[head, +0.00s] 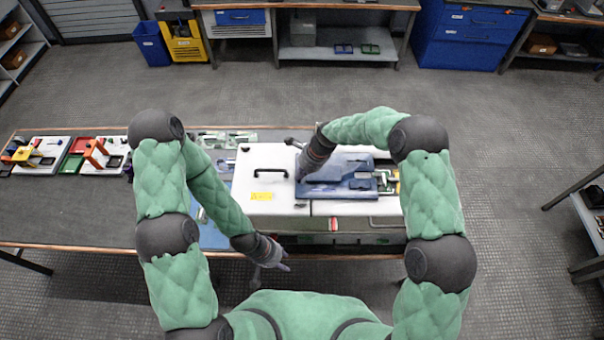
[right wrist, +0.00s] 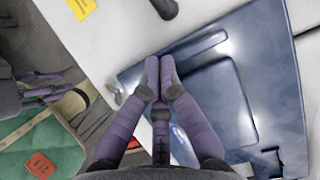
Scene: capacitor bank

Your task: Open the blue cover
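The blue cover (head: 340,189) lies flat on the white cabinet (head: 263,209); its raised panel shows in the right wrist view (right wrist: 222,100). My right gripper (head: 302,174) is at the cover's left side. In the right wrist view, the fingers of my right gripper (right wrist: 160,66) are together, with nothing visible between them, over or against the cover's edge. Contact cannot be told. My left gripper (head: 273,265) is low at the cabinet's front left, away from the cover, with its fingers apart; it also shows in the right wrist view (right wrist: 42,88). My right arm hides part of the cover.
A black handle (head: 269,161) and a yellow label (head: 263,196) are on the cabinet's left part. The workbench (head: 70,217) extends left, with trays and coloured fixtures along its back. A red-marked part is on the cabinet's front. Open floor lies to the right.

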